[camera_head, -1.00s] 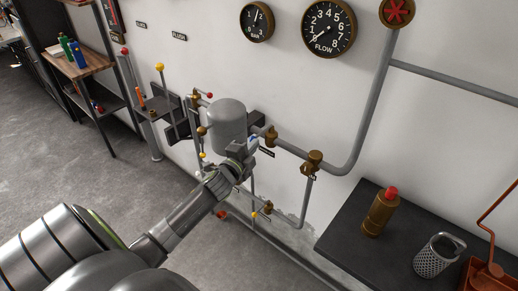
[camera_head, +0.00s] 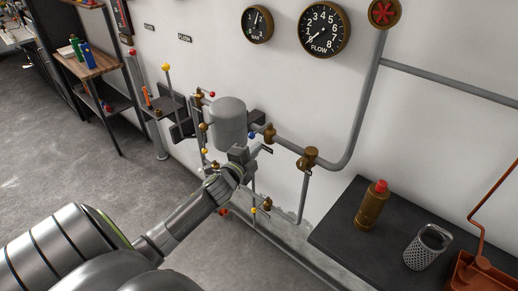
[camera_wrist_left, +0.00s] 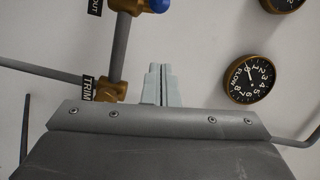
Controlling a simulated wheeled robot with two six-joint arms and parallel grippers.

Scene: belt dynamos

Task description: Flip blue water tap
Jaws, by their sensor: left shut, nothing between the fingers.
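The blue water tap's handle (camera_head: 252,135) shows as a small blue spot on the pipework, just right of the grey tank and beside a brass valve. In the left wrist view its rounded blue knob (camera_wrist_left: 158,4) is cut by the top edge, next to a brass fitting. My left gripper (camera_head: 262,149) is just below and right of the blue handle, apart from it in the picture. In the left wrist view its fingers (camera_wrist_left: 160,84) are together and empty, pointing at the wall. My right gripper is not in view.
The grey tank (camera_head: 228,122) stands left of the tap. Brass valves (camera_head: 307,158) and pipes run along the wall. A dark bench (camera_head: 340,225) with a brass bottle (camera_head: 371,206) and a perforated metal cup (camera_head: 427,247) is at the right.

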